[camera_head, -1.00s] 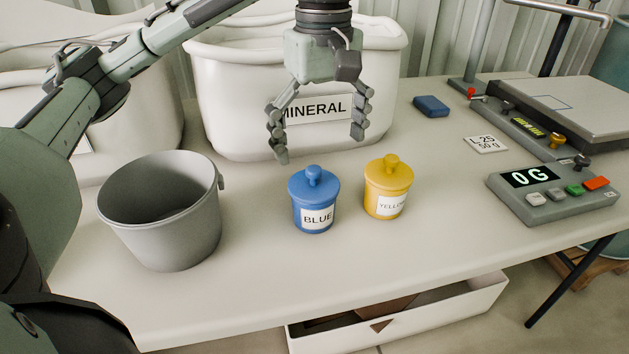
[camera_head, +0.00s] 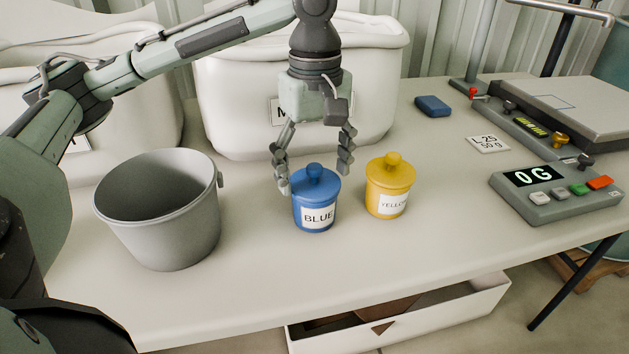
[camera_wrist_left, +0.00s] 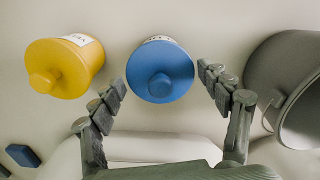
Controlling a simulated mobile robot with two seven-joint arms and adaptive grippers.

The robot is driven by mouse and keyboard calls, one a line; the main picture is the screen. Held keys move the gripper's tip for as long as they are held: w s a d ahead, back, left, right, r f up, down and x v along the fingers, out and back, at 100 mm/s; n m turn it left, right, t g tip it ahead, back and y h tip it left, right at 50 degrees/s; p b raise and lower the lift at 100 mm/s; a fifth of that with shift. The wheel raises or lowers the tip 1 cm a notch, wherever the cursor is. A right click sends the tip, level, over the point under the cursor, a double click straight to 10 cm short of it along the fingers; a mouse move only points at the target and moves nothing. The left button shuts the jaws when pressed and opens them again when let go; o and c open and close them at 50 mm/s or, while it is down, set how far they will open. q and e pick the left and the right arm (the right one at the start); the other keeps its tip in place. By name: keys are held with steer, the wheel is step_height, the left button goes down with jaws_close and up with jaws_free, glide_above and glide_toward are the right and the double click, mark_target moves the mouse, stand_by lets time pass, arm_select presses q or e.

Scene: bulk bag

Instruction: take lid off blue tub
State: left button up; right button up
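The blue tub (camera_head: 316,212) stands upright on the table with its blue knobbed lid (camera_head: 315,181) on. My left gripper (camera_head: 314,182) is open and pointing down, with its fingers on either side of the lid, just behind or around it; I see no clear contact. In the left wrist view the lid (camera_wrist_left: 160,76) lies between and just beyond the open fingertips (camera_wrist_left: 163,78). My right gripper is not in view.
A yellow tub (camera_head: 389,187) stands close right of the blue tub. A grey bucket (camera_head: 165,225) is at left. The white mineral bag container (camera_head: 225,110) is behind. A scale display (camera_head: 555,190), label card (camera_head: 488,144) and blue block (camera_head: 432,106) are at right. An open drawer (camera_head: 400,318) is below.

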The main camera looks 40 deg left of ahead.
arm_select(q)
steer(key=c, duration=0.8)
steer(key=shift+s+f, duration=0.1)
steer(key=shift+c, duration=0.3)
steer(key=shift+s, duration=0.1)
